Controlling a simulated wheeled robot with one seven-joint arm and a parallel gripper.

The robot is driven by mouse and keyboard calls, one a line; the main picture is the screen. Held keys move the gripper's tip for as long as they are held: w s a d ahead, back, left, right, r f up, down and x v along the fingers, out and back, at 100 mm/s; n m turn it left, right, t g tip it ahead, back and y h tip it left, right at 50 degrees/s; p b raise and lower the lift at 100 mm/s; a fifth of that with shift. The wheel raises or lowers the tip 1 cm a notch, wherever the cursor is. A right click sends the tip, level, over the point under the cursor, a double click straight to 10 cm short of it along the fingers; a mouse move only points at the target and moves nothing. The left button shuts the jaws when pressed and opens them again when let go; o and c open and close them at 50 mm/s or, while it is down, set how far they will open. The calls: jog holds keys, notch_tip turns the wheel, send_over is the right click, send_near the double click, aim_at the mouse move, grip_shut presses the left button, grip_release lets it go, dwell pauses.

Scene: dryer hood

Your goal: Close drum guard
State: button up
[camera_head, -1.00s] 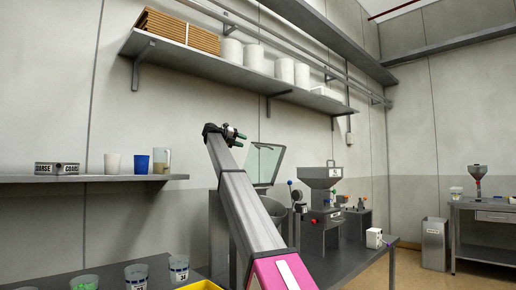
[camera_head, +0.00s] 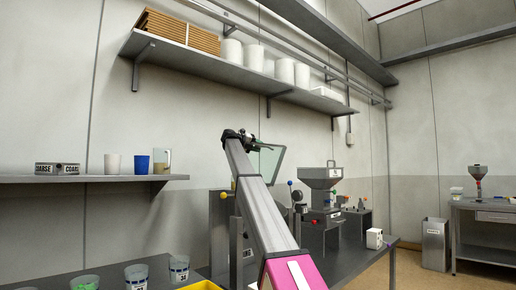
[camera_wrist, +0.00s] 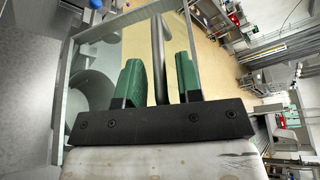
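The drum guard (camera_head: 268,164) is a clear, tinted panel standing raised and tilted above the machine. In the wrist view the clear guard (camera_wrist: 98,65) fills the left and middle. A grey bent bar (camera_wrist: 159,58), which looks like the guard's handle, runs between my green fingers. My gripper (camera_head: 260,144) is at the guard's upper left part in the head view. In the wrist view my gripper (camera_wrist: 160,78) is open, with a visible gap on both sides of the bar. The round drum (camera_wrist: 92,90) shows through the panel; my arm largely hides it in the head view.
A grey hopper machine (camera_head: 320,180) stands right of the guard on the bench. A small white box (camera_head: 374,238) sits near the bench's right end. Labelled cups (camera_head: 179,268) are at front left. A wall shelf (camera_head: 235,75) with white containers hangs above.

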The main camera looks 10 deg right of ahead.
grip_shut()
jog(key=shift+s+d+f, duration=0.15)
jog(key=shift+s+d, duration=0.2)
jog(key=shift+s, duration=0.15)
jog(key=s+d+f+m+t+y, duration=0.2)
jog(key=s+d+f+m, duration=0.3)
jog(key=s+f, duration=0.3)
jog(key=s+d+f+m+t+y, duration=0.2)
jog(key=s+d+f+m, duration=0.3)
jog(key=f, duration=0.5)
notch_tip(320, 180, down, 10)
jog(key=m+t+y, duration=0.1)
jog(key=shift+a+t, duration=0.3)
jog(key=shift+t, duration=0.1)
jog(key=shift+f, duration=0.2)
